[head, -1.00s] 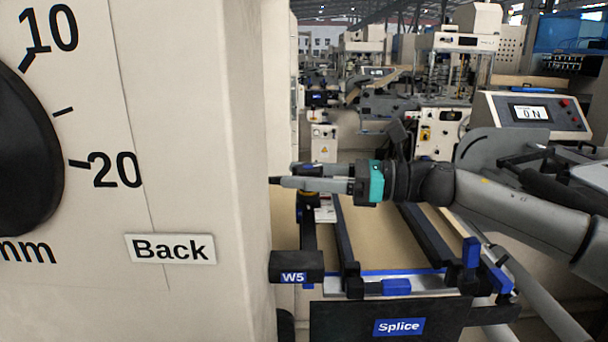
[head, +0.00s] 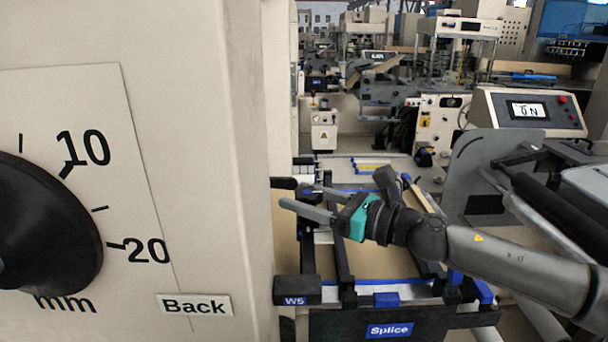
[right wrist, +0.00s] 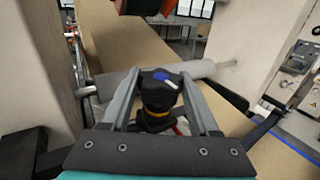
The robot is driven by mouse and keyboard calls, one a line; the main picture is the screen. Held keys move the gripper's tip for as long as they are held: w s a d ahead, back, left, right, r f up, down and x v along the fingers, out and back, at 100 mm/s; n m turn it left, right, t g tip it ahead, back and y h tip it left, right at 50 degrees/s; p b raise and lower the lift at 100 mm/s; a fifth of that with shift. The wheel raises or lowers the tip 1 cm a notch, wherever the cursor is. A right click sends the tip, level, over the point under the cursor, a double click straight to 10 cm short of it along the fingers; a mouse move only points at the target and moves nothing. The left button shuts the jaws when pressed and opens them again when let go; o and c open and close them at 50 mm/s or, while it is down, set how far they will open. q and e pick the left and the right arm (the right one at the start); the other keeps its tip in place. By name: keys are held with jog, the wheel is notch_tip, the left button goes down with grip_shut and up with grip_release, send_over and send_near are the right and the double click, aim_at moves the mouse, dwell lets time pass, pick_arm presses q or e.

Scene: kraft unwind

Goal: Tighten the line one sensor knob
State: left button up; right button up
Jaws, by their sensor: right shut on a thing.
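The knob (right wrist: 160,92) shows in the right wrist view as a black cap with a blue patch and a white mark on top, above a yellow ring. My right gripper (right wrist: 160,77) has one grey finger on each side of it and is shut on it. In the head view my right gripper (head: 292,195) points left over the splice table, its fingers tilted. The knob cannot be made out in that view. No label on the knob is readable. My left gripper is not in view.
A beige cabinet with a black mm dial (head: 45,225) and a "Back" label (head: 194,305) fills the left. The splice table's front bears a "Splice" label (head: 389,331), with a "W5" block (head: 297,291) beside it. A console with a screen (head: 528,110) stands right.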

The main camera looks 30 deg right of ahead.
jog(key=m+h+p, duration=0.2)
jog(key=h+p, duration=0.1)
jog(key=m+t+h+p, duration=0.1)
jog(key=m+h+p, duration=0.1)
jog(key=h+p, duration=0.2)
jog(key=r+m+h+p, duration=0.1)
jog(key=m+h+p, duration=0.2)
jog(key=p, duration=0.1)
jog(key=shift+w+d+t, duration=0.1)
jog(key=shift+d+t, duration=0.05)
jog(key=shift+t, duration=0.25)
jog(key=m+h+p, duration=0.2)
jog(key=h, duration=0.2)
jog(key=shift+d+f+g, duration=0.1)
jog(key=shift+g, duration=0.2)
jog(key=shift+d+m+g+h+p, duration=0.1)
jog(key=shift+m+g+h+p, duration=0.5)
jog(key=shift+m+h, duration=0.6)
jog(key=shift+h, duration=0.3)
jog(key=o, duration=1.4)
jog(key=shift+f, duration=0.3)
jog(key=shift+c, duration=0.2)
jog(key=shift+s+a+f, duration=0.1)
jog(key=shift+s+a, duration=0.15)
jog(key=shift+s, duration=0.2)
jog(key=b+v, duration=0.2)
jog(key=v, duration=1.2)
jog(key=shift+s+r+b, duration=0.2)
jog(key=shift+r+b, duration=0.05)
jog(key=shift+b, duration=0.15)
